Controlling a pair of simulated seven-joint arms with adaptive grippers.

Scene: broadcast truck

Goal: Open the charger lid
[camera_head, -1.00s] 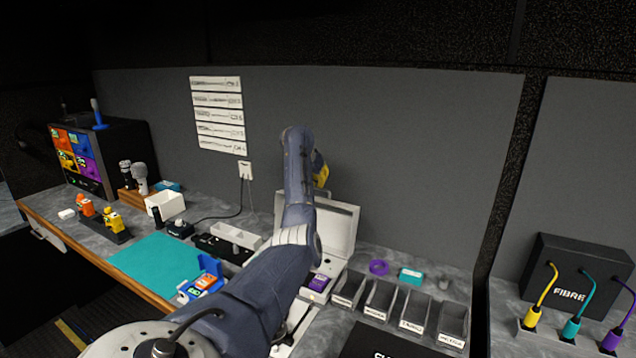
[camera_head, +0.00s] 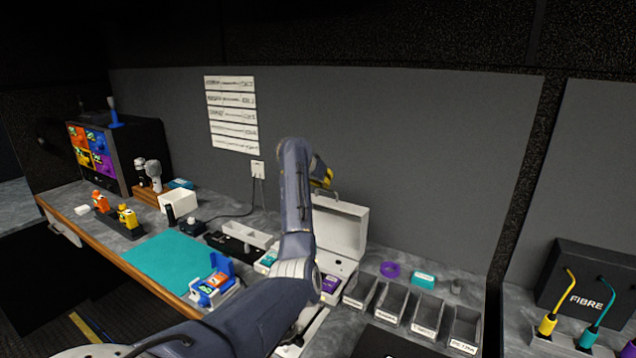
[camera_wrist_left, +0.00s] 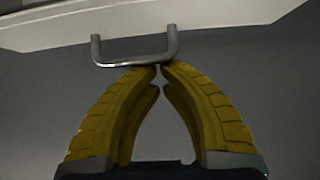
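A white case (camera_head: 331,293), apparently the charger, stands behind my left arm with its pale lid (camera_head: 345,229) raised upright at the back. A purple block (camera_head: 330,284) sits in its base; my arm hides much of the case. My left gripper (camera_head: 329,183) is just above the lid's top edge, by a small metal handle. In the left wrist view, its yellow fingers (camera_wrist_left: 160,70) have their tips together at the underside of the handle bar (camera_wrist_left: 135,61). The bar does not appear gripped between them. My right gripper is not in view.
Open labelled bins (camera_head: 393,302) stand right of the case. A purple ring (camera_head: 390,269) and teal box (camera_head: 423,279) lie behind them. A blue holder (camera_head: 211,292) stands at the edge of the teal mat (camera_head: 165,262). The wall is close behind the lid.

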